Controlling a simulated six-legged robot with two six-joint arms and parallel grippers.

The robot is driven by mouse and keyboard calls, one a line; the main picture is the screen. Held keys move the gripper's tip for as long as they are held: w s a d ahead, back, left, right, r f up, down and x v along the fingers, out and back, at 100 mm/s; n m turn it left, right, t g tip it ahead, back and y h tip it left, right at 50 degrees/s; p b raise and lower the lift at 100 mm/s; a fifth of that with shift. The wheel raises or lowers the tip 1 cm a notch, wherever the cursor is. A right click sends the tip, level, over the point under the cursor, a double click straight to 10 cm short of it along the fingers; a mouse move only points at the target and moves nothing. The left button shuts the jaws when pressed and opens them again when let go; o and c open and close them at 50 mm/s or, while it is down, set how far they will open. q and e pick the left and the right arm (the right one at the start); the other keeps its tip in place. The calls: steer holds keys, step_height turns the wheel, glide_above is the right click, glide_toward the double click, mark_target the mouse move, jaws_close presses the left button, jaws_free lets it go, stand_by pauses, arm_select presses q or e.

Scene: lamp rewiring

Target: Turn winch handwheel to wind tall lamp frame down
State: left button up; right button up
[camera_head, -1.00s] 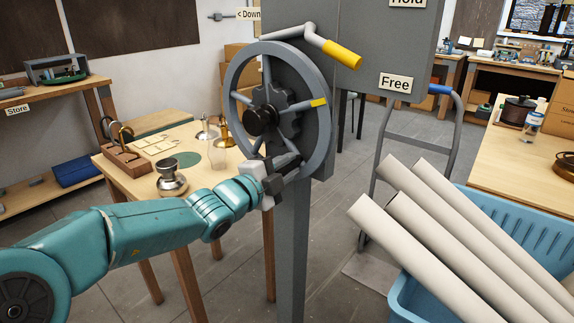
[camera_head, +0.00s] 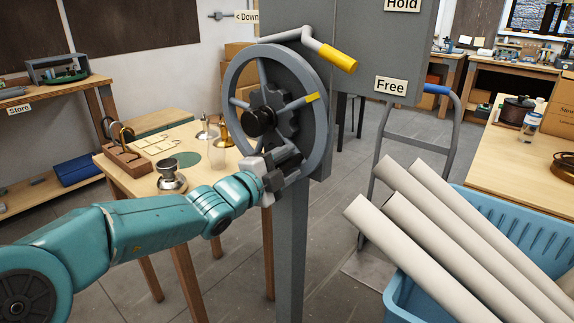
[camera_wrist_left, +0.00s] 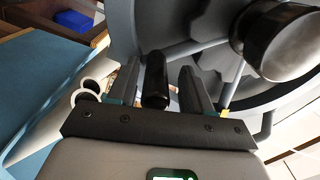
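The grey winch handwheel (camera_head: 232,82) stands on a grey post, with a black hub and a yellow-tipped spoke. My left gripper (camera_head: 288,163) is at the wheel's lower rim, right of and below the hub. In the left wrist view a black handle (camera_wrist_left: 157,82) stands between the two fingers (camera_wrist_left: 162,78), with a narrow gap visible on each side. The fingers are around the handle and look open. The hub (camera_wrist_left: 280,40) fills the upper right there. A crank lever (camera_head: 335,57) with a yellow grip is above the wheel. The lamp frame is not identifiable. My right gripper is not in view.
Signs read "Down" (camera_head: 247,17), "Hold" (camera_head: 403,4) and "Free" (camera_head: 391,85). A wooden table (camera_head: 125,180) with small metal parts is behind my left arm. A blue crate (camera_head: 535,240) with several pale tubes (camera_head: 420,235) is at the right, near a hand truck (camera_head: 425,150).

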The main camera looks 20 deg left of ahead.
arm_select(q)
steer(key=v, duration=1.6)
steer(key=shift+s+p, duration=0.2)
steer(key=shift+p, duration=0.15)
